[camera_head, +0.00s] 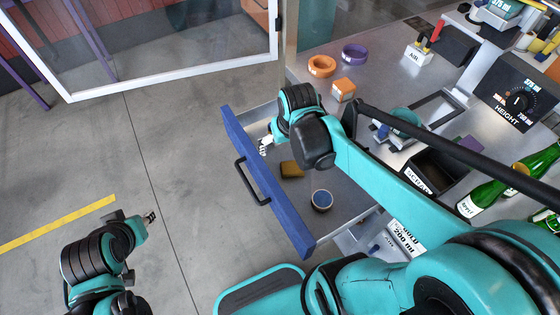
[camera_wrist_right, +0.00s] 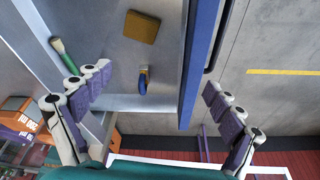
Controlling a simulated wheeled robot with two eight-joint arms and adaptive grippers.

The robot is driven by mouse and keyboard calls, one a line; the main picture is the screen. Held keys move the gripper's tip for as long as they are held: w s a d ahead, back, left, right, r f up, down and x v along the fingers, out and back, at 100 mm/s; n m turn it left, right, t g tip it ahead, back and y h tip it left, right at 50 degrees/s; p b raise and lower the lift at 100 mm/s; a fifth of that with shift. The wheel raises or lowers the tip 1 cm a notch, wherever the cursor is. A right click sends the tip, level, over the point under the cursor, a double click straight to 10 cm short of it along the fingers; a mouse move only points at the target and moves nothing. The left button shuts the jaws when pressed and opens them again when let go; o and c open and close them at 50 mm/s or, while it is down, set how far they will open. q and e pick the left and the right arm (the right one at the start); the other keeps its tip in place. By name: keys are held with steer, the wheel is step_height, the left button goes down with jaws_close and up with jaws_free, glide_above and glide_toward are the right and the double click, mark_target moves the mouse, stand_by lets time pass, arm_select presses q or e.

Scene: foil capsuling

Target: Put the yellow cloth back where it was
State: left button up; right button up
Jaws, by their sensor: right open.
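The yellow cloth (camera_head: 291,170) is a small mustard-brown folded square. It lies flat on the floor of the open drawer, and it also shows near the top of the right wrist view (camera_wrist_right: 142,27). My right gripper (camera_head: 265,146) is over the drawer near its blue front, apart from the cloth. In the right wrist view my right gripper (camera_wrist_right: 155,79) has its fingers spread wide, with nothing held. My left gripper (camera_head: 150,216) is over the bare floor at lower left; its jaws are too small to tell.
The drawer's blue front (camera_head: 265,185) has a dark handle. A round blue-topped item (camera_head: 321,200) stands in the drawer. Orange (camera_head: 321,66) and purple (camera_head: 354,54) rings sit on the bench.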

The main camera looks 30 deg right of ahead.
steer(key=s+a+r+n+t, duration=0.2)
steer(key=s+a+r+t, duration=0.1)
steer(key=s+a, duration=0.2)
steer(key=shift+s+t, duration=0.4)
steer(key=shift+s, duration=0.4)
steer(key=shift+c, duration=0.4)
